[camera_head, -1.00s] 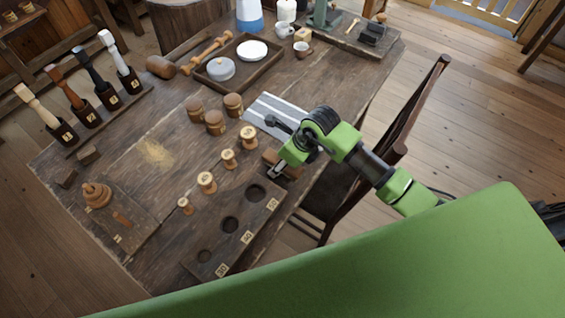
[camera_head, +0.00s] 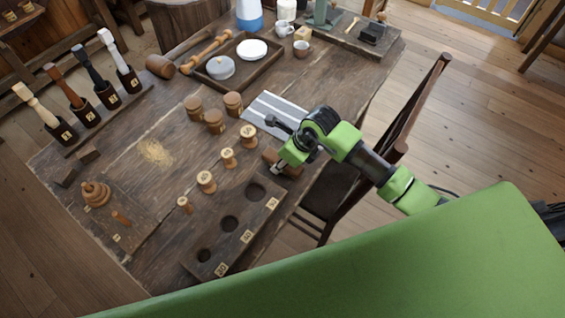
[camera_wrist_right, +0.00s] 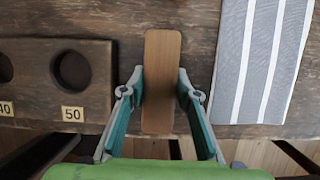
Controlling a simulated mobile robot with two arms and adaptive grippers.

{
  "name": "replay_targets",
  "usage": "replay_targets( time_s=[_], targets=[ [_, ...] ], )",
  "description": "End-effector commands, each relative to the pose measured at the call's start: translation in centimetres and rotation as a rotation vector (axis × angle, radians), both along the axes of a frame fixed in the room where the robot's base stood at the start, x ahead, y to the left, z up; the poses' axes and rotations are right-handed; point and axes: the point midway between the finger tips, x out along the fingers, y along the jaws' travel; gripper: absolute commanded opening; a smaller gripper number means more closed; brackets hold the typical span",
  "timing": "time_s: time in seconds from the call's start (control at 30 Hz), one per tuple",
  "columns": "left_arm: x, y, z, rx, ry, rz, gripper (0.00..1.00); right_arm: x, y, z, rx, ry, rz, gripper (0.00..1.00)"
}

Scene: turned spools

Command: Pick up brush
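The brush shows as a plain brown wooden block with rounded ends (camera_wrist_right: 161,75). It lies on the table near the front edge in the right wrist view; its bristles are not visible. My right gripper (camera_wrist_right: 159,108) is open, with one finger on each side of the block's near part and narrow gaps between. In the head view my right gripper (camera_head: 277,164) is low over the table edge and partly hides the brush (camera_head: 292,171). My left gripper is not in view.
A board with round holes and number labels (camera_wrist_right: 98,60) lies left of the brush. A grey and white striped cloth (camera_wrist_right: 262,60) lies to its right. Several turned spools (camera_head: 206,182) stand nearby. A dark chair (camera_head: 400,130) stands by the table edge beneath my right arm.

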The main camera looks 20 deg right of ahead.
Motion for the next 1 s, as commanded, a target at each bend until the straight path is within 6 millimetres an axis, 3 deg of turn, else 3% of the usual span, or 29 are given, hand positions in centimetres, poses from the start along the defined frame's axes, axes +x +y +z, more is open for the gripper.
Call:
replay_targets(
  time_s=[0.03, 0.07, 0.57, 0.73, 1.0],
  targets=[
    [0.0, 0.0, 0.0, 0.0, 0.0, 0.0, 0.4, 0.0, 0.0, 0.0, 0.0, 0.0, 0.0, 0.12],
    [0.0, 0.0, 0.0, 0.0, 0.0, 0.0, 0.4, 0.0, 0.0, 0.0, 0.0, 0.0, 0.0, 0.05],
    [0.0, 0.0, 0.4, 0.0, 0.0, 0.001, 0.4, 0.1, 0.0, 0.9, 0.0, -0.004, 0.0, 0.05],
    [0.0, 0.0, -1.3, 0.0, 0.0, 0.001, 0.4, 0.2, 0.1, 3.9, -0.002, -0.011, 0.004, 0.05],
    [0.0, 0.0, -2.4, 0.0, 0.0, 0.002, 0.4, -4.8, 3.6, 9.9, 0.002, -0.008, 0.008, 0.05]
  ],
)
